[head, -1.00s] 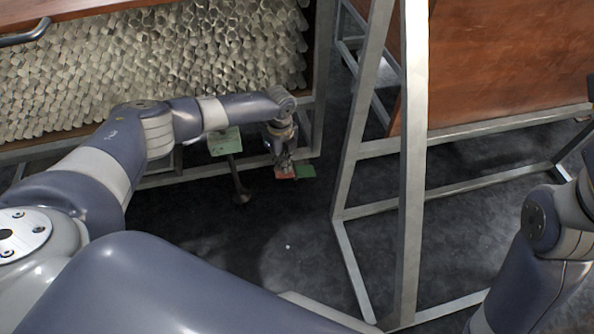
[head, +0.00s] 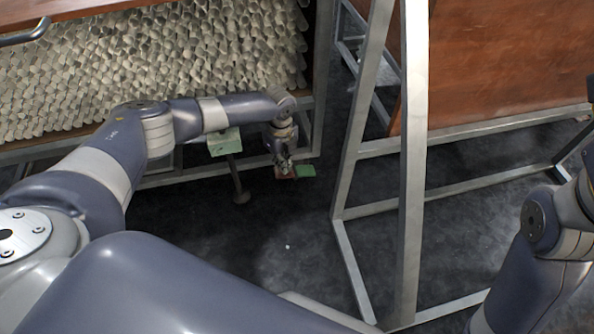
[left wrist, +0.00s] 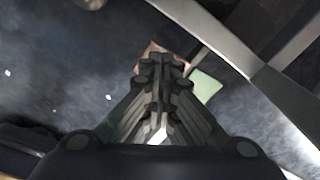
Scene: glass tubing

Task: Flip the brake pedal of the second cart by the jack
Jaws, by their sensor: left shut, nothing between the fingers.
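The brake pedal is a small two-part plate low on the frame of the tube-filled cart (head: 318,70). Its red part (head: 287,174) is on the left and its green part (head: 306,171) on the right. My left gripper (head: 284,165) is shut and empty, pointing down at the red part. In the left wrist view, its closed fingers (left wrist: 162,75) cover much of the red part (left wrist: 157,48), with the green part (left wrist: 207,87) beside them. Contact is hard to tell. The jack (head: 225,150), with a pale green top, stands left of the gripper. My right gripper is out of view.
A bare metal frame (head: 412,180) stands right of the pedal, close to my left arm's working space. A cart with a brown panel (head: 500,70) is at the right. The dark floor (head: 270,235) in front of the pedal is clear.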

